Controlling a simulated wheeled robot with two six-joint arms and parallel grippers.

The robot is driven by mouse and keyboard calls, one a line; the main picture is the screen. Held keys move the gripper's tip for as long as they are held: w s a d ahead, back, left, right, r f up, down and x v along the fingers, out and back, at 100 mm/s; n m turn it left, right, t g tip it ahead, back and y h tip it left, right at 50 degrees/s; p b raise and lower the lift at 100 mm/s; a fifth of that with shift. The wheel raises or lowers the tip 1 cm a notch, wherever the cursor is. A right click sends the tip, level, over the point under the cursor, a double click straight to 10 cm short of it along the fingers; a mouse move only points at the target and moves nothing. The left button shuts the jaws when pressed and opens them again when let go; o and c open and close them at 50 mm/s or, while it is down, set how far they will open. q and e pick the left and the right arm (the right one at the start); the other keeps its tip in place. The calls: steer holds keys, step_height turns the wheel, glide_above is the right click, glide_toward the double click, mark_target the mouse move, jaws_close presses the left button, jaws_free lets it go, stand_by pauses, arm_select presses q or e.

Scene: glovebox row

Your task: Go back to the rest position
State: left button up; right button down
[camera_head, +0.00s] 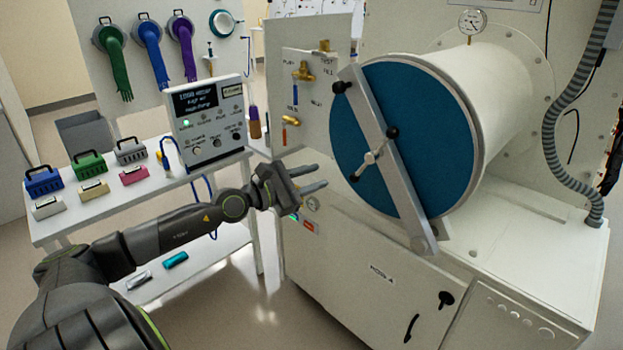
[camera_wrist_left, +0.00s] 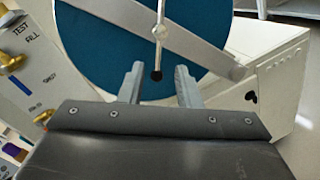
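My left gripper (camera_head: 316,179) is open and empty, with its two fingers apart. It reaches in from the left in the head view and is in front of the glovebox, left of the round blue door (camera_head: 415,125). In the left wrist view the open fingers (camera_wrist_left: 160,80) point toward the blue door (camera_wrist_left: 95,50), with its grey bar and black-tipped handle (camera_wrist_left: 157,74) beyond them. The fingers appear apart from the handle. My right gripper is not in view.
A valve panel (camera_head: 308,100) with brass fittings stands beside the door. A white shelf (camera_head: 120,200) at left holds a control box (camera_head: 205,120) and several coloured cases. Gloves (camera_head: 150,50) hang behind. A ribbed hose (camera_head: 552,130) runs down at right. Open floor shows below the shelf.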

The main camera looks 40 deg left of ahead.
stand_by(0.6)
